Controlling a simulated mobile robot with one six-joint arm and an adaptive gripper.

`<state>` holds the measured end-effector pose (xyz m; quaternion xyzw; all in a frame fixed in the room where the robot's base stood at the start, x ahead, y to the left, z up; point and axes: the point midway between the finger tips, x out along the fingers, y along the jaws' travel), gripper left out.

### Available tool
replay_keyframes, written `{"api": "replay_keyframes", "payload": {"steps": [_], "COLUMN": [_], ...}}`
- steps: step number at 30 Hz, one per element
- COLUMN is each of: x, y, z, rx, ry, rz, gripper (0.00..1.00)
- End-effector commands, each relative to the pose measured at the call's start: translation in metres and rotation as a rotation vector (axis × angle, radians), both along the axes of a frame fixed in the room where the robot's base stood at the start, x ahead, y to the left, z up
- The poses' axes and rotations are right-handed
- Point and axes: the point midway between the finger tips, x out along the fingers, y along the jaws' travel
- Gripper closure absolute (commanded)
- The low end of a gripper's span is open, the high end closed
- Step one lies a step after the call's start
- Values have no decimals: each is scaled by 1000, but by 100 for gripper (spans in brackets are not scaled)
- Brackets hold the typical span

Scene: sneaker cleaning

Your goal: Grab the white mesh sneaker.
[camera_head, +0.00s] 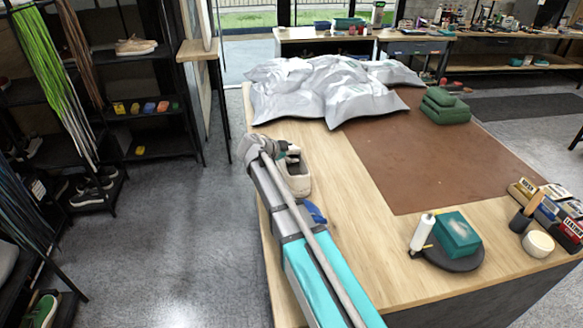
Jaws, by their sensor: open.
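A white sneaker (297,178) with a dark opening stands on the left edge of the wooden table (345,205). My arm crosses in front of it and hides its left side. My gripper (284,149) shows as a small dark part at the arm's far end, close to the far end of the sneaker. It is open. Its fingers are too small and too covered to tell whether they touch the shoe.
A blue item (315,213) lies right of my arm. Grey plastic bags (325,88) cover the table's far end. Green folded cloths (445,106), a teal box (457,234) and a white bottle (423,232) stand to the right. The brown mat (430,155) is mostly clear.

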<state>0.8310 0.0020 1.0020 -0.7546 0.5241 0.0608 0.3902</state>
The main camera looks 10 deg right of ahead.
Motion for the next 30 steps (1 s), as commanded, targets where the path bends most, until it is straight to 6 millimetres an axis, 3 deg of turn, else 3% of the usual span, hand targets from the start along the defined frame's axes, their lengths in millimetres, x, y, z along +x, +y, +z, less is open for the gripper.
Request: {"api": "replay_keyframes", "payload": {"steps": [12,24,30], "x": [0,0,0], "y": [0,0,0], "z": [0,0,1], "rx": [0,-1,-1], "ry": [0,1,0], "rz": [0,-1,-1], "gripper": [24,98,100]}}
